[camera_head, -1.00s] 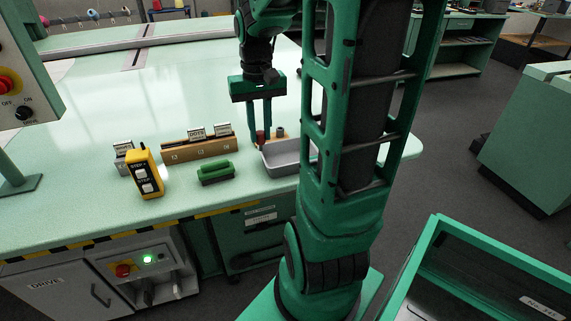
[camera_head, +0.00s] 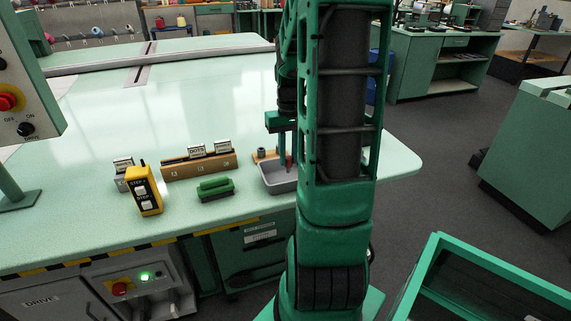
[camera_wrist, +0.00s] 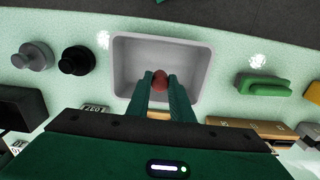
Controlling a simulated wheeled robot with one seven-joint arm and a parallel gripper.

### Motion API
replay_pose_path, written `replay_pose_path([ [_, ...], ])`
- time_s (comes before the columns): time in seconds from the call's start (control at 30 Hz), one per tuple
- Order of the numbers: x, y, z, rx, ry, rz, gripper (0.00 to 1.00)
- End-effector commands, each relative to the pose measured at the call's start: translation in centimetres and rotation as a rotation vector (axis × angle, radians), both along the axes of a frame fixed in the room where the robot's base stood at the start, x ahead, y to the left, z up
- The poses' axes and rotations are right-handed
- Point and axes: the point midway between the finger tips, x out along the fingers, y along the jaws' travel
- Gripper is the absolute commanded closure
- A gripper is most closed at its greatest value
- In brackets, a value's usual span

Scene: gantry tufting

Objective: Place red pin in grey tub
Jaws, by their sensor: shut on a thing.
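The red pin (camera_wrist: 160,80) is between the fingertips of my gripper (camera_wrist: 163,90), which is shut on it. In the wrist view the pin appears over the grey tub (camera_wrist: 126,60). In the head view the red pin (camera_head: 288,162) shows at the fingertips above the tub (camera_head: 274,185). My arm hides the right side of the tub there. I cannot tell the exact height of the pin over the tub floor. The tub looks empty otherwise.
A green-handled block (camera_head: 214,188) and a yellow pendant (camera_head: 144,190) stand left of the tub. A wooden rack (camera_head: 180,170) with cards stands behind them. A grey pin (camera_wrist: 36,57) and a black pin (camera_wrist: 76,61) stand beside the tub.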

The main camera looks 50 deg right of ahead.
Motion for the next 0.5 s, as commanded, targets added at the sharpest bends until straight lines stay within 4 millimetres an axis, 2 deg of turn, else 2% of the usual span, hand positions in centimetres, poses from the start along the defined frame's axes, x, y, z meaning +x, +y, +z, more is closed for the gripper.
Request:
replay_pose_path([
  [0.1, -0.1, 0.0, -1.8, 0.002, 0.002, -0.002, 1.00],
  [0.2, -0.1, 0.0, -2.7, 0.002, 0.001, 0.000, 1.00],
  [0.5, 0.0, 0.0, -2.9, 0.000, 0.000, -0.001, 1.00],
])
